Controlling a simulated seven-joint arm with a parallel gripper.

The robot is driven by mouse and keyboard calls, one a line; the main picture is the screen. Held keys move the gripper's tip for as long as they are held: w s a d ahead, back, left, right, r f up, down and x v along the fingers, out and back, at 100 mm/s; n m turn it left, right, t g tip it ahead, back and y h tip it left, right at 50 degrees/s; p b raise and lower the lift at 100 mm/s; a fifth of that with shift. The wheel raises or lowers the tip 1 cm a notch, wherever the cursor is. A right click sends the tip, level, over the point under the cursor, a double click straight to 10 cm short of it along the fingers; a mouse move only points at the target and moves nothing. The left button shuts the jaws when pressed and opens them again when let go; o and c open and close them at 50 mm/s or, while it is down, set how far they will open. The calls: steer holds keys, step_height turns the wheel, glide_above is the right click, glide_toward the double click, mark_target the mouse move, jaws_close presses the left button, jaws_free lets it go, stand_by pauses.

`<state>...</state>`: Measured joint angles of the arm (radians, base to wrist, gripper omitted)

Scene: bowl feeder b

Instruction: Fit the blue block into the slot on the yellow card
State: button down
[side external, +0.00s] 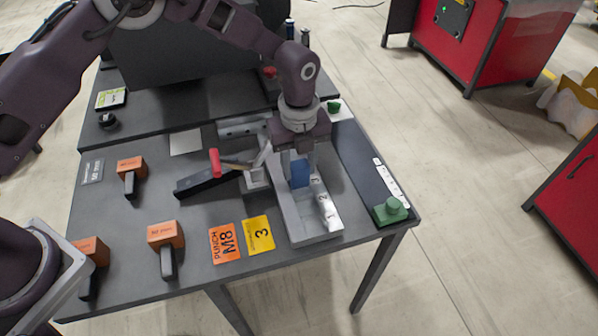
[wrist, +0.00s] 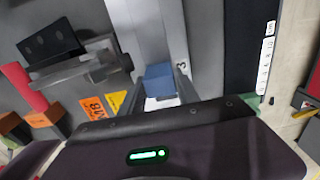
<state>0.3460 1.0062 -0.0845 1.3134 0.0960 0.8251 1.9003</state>
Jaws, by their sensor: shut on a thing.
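My gripper (side external: 299,160) points down over the grey tray (side external: 315,238) and is shut on the blue block (side external: 300,176). In the wrist view the blue block (wrist: 160,78) sits between the two fingers (wrist: 162,88). The tray's right wall carries white labels (side external: 322,199) numbered 1, 2 and 3 from front to back; the block is beside the rear labels. Whether the block touches the tray floor is unclear. The yellow card (side external: 258,234) lies flat left of the tray and shows a 3.
An orange card (side external: 224,243) reading M8 lies beside the yellow one. A red-handled lever fixture (side external: 215,163) stands close left of my gripper. Several orange-topped blocks (side external: 165,234) stand on the left.

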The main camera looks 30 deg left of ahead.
mark_target(299, 164)
steer(key=shift+f, duration=1.05)
steer(key=shift+f, duration=0.1)
steer(key=c, duration=0.9)
jaws_free()
step_height(299, 164, up, 12)
steer(key=shift+r, duration=0.15)
